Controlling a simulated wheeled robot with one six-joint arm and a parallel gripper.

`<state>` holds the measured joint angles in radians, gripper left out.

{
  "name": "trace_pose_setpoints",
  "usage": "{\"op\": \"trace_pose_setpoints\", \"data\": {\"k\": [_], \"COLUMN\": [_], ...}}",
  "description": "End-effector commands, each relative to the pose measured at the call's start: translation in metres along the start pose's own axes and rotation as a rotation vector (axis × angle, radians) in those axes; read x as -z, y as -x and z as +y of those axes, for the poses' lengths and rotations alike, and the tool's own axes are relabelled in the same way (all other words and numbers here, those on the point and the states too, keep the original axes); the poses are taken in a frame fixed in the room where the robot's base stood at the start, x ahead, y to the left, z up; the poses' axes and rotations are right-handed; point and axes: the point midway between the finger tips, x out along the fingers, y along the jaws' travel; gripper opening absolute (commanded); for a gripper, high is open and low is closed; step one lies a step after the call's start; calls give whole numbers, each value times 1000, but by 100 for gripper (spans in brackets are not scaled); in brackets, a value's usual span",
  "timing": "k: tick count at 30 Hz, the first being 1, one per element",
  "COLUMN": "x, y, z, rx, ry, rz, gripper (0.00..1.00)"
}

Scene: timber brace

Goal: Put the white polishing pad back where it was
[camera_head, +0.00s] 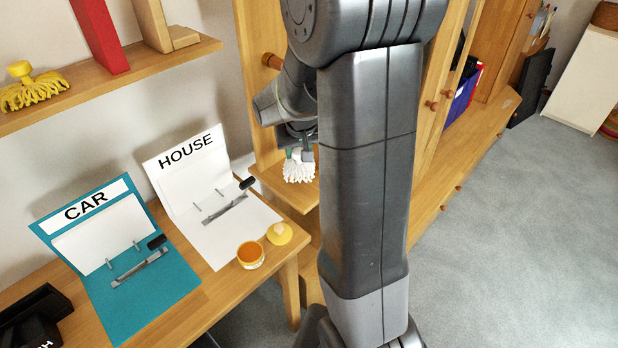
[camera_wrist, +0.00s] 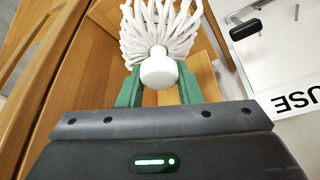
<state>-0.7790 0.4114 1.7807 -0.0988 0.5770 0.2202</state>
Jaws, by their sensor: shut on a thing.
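The white polishing pad (camera_head: 299,168) is a white, mop-like pad with soft strands and a round knob. My gripper (camera_head: 300,154) is shut on it, at the small shelf right of the HOUSE board. In the wrist view the pad (camera_wrist: 160,30) has its strands pointing away from me, and its knob sits between the green fingers of my gripper (camera_wrist: 158,92). The small wooden shelf (camera_head: 272,187) is below and beside the pad. I cannot tell whether the strands touch the shelf.
A yellow pad (camera_head: 34,92) lies on the upper wall shelf (camera_head: 135,70). On the table stand the HOUSE board (camera_head: 205,190), the teal CAR board (camera_head: 115,260), an orange jar (camera_head: 250,255) and its yellow lid (camera_head: 279,233). A wooden cabinet (camera_head: 440,150) stands at the right.

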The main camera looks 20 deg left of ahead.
Motion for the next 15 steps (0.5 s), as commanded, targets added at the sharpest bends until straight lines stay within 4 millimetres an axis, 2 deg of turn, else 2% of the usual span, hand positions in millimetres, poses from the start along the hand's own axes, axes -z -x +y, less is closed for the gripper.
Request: {"op": "trace_pose_setpoints", "data": {"k": [4,10,15], "x": [-4,-18,-23], "y": [-11,-46,-59], "z": [-1,-1,-1], "rx": [11,12,12], "ry": [6,7,6], "rz": [6,5,6], "gripper": [10,10,10]}}
